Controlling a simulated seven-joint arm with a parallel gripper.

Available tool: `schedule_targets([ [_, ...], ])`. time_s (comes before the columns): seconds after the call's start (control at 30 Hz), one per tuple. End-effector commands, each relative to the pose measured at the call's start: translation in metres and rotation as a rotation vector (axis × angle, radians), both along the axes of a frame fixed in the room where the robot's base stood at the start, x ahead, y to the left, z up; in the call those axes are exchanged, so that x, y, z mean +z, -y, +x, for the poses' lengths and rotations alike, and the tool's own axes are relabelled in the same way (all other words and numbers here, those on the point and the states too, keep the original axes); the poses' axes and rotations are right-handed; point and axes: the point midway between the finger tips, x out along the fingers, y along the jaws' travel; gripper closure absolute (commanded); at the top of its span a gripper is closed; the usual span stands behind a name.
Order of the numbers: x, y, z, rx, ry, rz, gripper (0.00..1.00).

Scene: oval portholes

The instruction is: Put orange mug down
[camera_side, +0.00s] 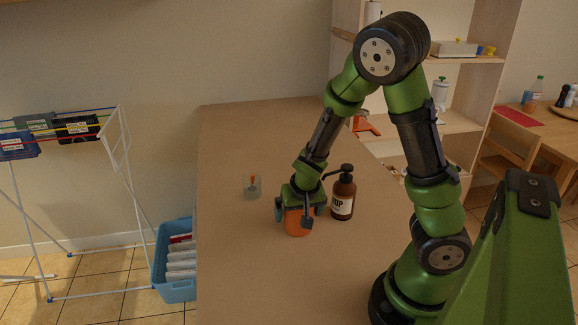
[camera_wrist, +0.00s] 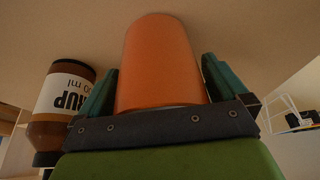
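The orange mug (camera_side: 298,222) is in my gripper (camera_side: 297,208), over the middle of the brown tabletop (camera_side: 245,270). In the wrist view the mug (camera_wrist: 160,62) fills the space between the two teal fingers of my gripper (camera_wrist: 160,85), one on each side and close against its wall. My gripper is shut on it. The mug's bottom is at or just above the tabletop; I cannot tell whether they touch. Its handle is not visible.
A brown pump bottle (camera_side: 343,195) with a white label stands close right of the mug; it shows at left in the wrist view (camera_wrist: 62,108). A small clear glass (camera_side: 252,188) with something orange in it stands behind left. The tabletop's front left is clear.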

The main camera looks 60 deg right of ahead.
Motion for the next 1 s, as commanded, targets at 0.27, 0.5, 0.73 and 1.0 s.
schedule_targets([
  [0.27, 0.003, 0.000, 0.000, -0.001, 0.001, 0.001, 0.00],
  [0.5, 0.021, -0.007, -0.003, 0.007, 0.005, -0.001, 0.00],
  [0.73, 0.045, -0.015, -0.010, 0.009, 0.006, 0.003, 0.00],
  [1.0, 0.070, -0.024, -0.019, 0.008, 0.001, 0.012, 0.00],
])
